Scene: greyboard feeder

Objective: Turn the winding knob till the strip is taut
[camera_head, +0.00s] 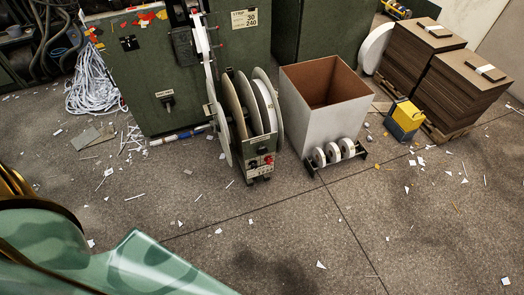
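A reel winder (257,170) stands on the floor near the centre, with several large pale discs (222,128) side by side. Its small front panel carries red and dark controls; I cannot tell which, if any, is the winding knob. A narrow white strip (204,45) runs from the green machine's upper right edge down toward the discs. I cannot tell how taut it is. Neither of my grippers is in view. A green and gold part at the lower left looks like my own body or arm.
A tall open box (308,120) stands right of the winder, with a rack of small white rolls (333,153) before it. Green cabinets (135,75) stand behind. Stacked board (467,90) and a yellow-and-blue box (403,118) are at right. The scrap-strewn front floor is open.

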